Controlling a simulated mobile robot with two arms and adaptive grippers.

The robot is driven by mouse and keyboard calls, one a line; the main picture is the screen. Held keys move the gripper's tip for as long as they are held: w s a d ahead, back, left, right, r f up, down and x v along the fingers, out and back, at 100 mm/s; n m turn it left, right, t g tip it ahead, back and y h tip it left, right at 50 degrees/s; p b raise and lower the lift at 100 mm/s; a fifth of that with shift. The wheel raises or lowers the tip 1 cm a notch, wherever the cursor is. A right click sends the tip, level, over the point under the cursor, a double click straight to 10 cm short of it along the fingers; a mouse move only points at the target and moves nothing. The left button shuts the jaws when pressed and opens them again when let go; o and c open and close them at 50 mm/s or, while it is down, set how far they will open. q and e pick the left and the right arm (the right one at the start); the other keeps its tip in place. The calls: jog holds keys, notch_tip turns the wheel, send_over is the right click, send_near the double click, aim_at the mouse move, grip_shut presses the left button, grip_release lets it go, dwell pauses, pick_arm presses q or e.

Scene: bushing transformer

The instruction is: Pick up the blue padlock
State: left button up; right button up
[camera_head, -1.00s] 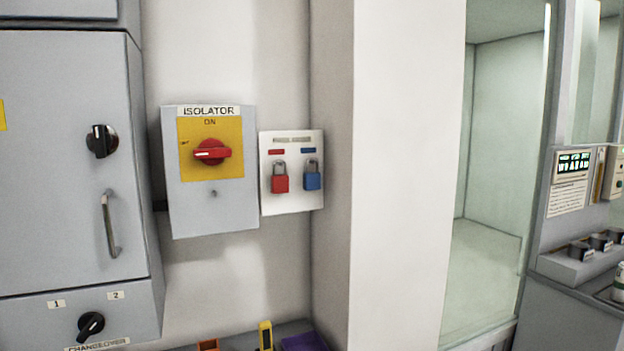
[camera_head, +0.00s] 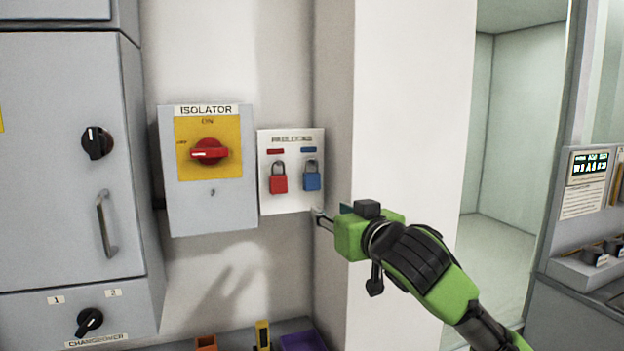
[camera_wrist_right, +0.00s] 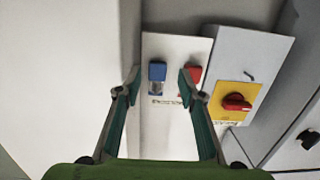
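The blue padlock (camera_head: 312,181) hangs on the right side of a white padlock board (camera_head: 294,206), under a blue label. It also shows in the right wrist view, where the picture looks upside down, as a blue body (camera_wrist_right: 157,71) with its shackle below. My right gripper (camera_head: 319,214) is just below and in front of the board's lower right corner. In the right wrist view its two fingers (camera_wrist_right: 158,82) are spread apart, with the blue padlock seen between them and nothing held. My left gripper is not in view.
A red padlock (camera_head: 279,184) hangs just left of the blue one. The isolator box (camera_head: 212,215) with a red rotary handle is left of the board. A white wall corner (camera_head: 400,130) juts out on the right. Orange and purple bins (camera_head: 303,342) sit below.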

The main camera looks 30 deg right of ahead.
send_near(313, 174)
jog(key=shift+t+h, duration=0.3)
jog(key=shift+t, duration=0.1)
jog(key=p+x, duration=0.1)
jog(key=x, duration=0.1)
jog(key=p+x, duration=0.2)
jog(key=shift+d+f, duration=0.1)
jog(key=shift+f, duration=0.3)
jog(key=p+x, duration=0.3)
jog(key=x, duration=0.1)
jog(key=shift+w+r, duration=0.1)
jog(key=shift+w, duration=0.7)
jog(key=c, duration=0.9)
